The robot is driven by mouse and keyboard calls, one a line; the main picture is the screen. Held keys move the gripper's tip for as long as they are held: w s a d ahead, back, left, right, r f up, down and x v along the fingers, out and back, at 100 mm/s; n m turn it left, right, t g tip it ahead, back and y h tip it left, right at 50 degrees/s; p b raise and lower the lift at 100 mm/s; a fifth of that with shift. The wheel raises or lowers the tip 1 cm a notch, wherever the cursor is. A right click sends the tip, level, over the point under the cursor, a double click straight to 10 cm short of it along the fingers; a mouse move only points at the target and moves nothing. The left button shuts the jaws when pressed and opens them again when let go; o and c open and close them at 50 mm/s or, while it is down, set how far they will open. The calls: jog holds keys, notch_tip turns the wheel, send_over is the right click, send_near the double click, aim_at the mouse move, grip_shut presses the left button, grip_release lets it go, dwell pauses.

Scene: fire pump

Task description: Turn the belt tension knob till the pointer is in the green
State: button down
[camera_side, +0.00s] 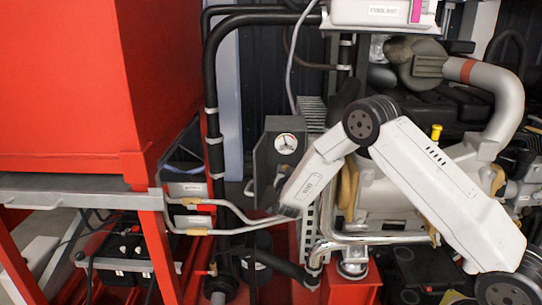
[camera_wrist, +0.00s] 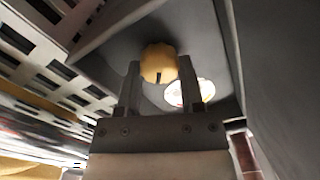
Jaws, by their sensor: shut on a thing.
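The yellow knob (camera_wrist: 158,58) is on the dark grey panel in the wrist view, with a dark notch on its lower edge. My gripper (camera_wrist: 159,74) has one finger on each side of it and is shut on it. The round white dial (camera_wrist: 202,91) is just right of the knob, partly behind the right finger and washed out. In the side view the dial (camera_side: 286,143) faces out from the grey box (camera_side: 263,160). Its pointer is too small there to read against the coloured zones. The knob and my fingertips cannot be made out clearly in the side view.
A slotted light metal grille (camera_side: 310,215) stands right beside the box. Metal pipes (camera_side: 225,205) and a black hose (camera_side: 213,120) run close on the left. The engine (camera_side: 390,190) fills the right, and a large red cabinet (camera_side: 70,90) the left.

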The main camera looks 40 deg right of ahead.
jog(key=shift+m, duration=0.4)
jog(key=shift+c, duration=1.1)
grip_release()
jog(key=shift+s+a, duration=0.1)
jog(key=v, duration=0.7)
jog(key=shift+s+a, duration=0.2)
